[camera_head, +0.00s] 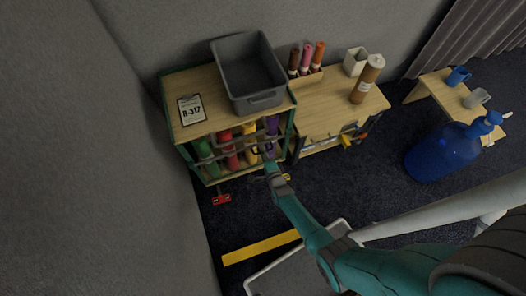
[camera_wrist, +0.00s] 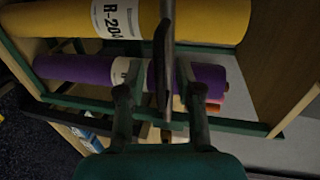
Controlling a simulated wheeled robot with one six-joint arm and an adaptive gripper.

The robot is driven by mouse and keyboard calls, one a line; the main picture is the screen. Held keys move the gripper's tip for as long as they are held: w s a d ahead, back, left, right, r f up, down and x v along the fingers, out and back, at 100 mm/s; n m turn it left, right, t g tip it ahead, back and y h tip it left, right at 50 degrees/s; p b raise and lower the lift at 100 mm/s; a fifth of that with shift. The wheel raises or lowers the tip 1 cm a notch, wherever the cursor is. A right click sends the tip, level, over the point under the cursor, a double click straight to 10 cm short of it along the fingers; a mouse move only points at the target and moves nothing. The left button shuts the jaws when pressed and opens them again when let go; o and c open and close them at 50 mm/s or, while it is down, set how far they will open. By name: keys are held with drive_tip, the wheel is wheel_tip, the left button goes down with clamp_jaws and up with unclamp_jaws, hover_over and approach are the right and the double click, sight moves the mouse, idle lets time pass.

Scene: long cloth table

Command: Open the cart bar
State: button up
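The cart (camera_head: 214,126) has a wooden top and a green frame, and stands against the wall in the head view. A bar (camera_wrist: 165,60) crosses in front of the rolls and runs up and down the wrist view. My gripper (camera_head: 264,150) is at the right part of the cart front. In the wrist view my gripper (camera_wrist: 160,88) has its fingers apart on either side of the bar, with gaps showing. The far bar end is hard to make out.
A grey bin (camera_head: 253,76) and a clipboard marked R-317 (camera_head: 191,110) sit on the cart. A second wooden unit (camera_head: 330,105) stands close on the right. Dark carpet lies open between.

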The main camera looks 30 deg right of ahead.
drive_tip(key=shift+w, duration=0.15)
clamp_jaws()
idle(0.4)
